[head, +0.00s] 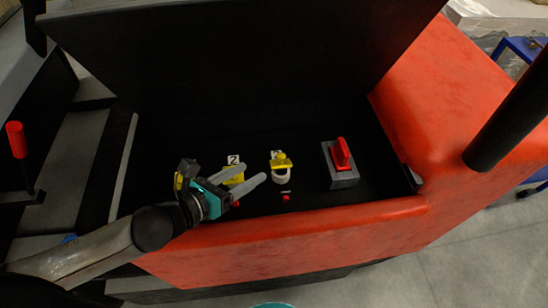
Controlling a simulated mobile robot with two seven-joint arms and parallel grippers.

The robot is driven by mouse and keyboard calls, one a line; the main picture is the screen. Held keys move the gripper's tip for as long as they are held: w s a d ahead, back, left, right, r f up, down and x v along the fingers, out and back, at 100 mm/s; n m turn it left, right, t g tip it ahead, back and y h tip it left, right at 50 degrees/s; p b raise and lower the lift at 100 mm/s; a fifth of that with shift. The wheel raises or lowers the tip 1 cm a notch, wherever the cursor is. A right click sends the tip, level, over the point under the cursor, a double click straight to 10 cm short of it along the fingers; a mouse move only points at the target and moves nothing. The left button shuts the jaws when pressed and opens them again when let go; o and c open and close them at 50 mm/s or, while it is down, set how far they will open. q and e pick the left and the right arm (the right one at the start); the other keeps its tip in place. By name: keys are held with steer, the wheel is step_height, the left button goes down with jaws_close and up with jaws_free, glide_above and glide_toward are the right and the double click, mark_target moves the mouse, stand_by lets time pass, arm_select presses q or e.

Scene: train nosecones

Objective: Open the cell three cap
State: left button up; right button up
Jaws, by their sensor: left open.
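A yellow cap (282,160) sits above a pale round ring (281,177) in the dark compartment. The small white label behind it is partly covered, so I cannot read its number. Another yellow cap (233,177) stands at the label marked 2 (233,159), partly hidden by my gripper. My left gripper (254,173) is open, with its two grey fingers pointing right toward the cap with the pale ring. The fingers look empty and apart from that cap. My right gripper is not in view.
A red switch handle (342,153) stands on a grey block at the right of the compartment. A small red part (286,198) lies in front of the ringed cap. The raised black lid (240,60) and orange-red front rim (300,232) bound the space.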

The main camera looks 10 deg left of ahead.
mark_target(278, 157)
arm_select(q)
steer(key=b+x, duration=0.1)
steer(key=x, duration=0.8)
steer(key=shift+w+d+f, duration=0.2)
steer(key=shift+w+d, duration=0.05)
steer(key=shift+w, duration=0.05)
steer(key=shift+c, duration=0.4)
jaws_close()
